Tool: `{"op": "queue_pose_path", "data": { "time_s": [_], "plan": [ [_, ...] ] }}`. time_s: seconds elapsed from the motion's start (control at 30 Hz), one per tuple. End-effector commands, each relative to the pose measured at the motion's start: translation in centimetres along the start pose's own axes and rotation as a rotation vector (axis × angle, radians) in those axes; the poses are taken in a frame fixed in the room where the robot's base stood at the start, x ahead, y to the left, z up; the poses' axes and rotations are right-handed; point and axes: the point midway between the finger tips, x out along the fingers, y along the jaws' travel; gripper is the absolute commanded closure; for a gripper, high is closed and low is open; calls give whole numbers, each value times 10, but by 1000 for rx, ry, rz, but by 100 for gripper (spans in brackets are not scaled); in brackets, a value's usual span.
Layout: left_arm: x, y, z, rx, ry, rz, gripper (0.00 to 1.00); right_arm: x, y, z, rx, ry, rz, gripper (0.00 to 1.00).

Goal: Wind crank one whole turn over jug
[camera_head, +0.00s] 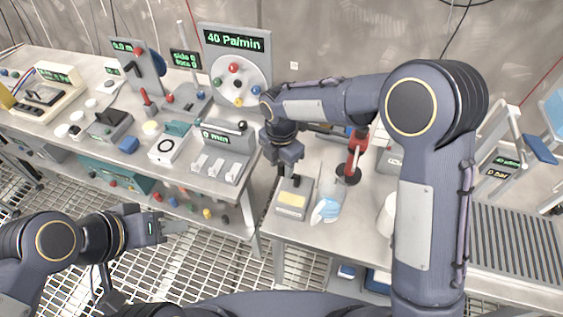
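A red upright piece with a dark round base (357,152) stands on the right bench, partly behind my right arm; it may be the crank, but I cannot tell. A white rounded vessel (385,214), possibly the jug, is mostly hidden by my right arm. My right gripper (291,174) points down above a grey box with a yellow label (292,199), left of the red piece. Its fingers are small and dark, so their opening is unclear. My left gripper (176,227) is over the floor grating in front of the left bench, pointing right, with nothing visible in it.
A blue and white item (325,209) lies near the right bench's front edge. The left bench (215,187) carries several devices, including a dial panel reading 40 Pa/min (235,66). A gap separates the benches. A ribbed surface (510,240) is at the right.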

Motion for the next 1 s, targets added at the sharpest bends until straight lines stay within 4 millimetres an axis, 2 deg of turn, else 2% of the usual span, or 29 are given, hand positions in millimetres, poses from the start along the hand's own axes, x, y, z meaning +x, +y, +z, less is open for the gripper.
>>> {"op": "queue_pose_path", "data": {
  "time_s": [0.27,0.57,1.0],
  "plan": [
    [0,0,0,0,0,0,63,2,0,0,1,0,0,60],
    [0,0,0,0,0,0,63,2,0,0,2,0,1,100],
    [2,-1,1,0,0,0,63,2,1,4,80,0,1,100]
  ]
}}
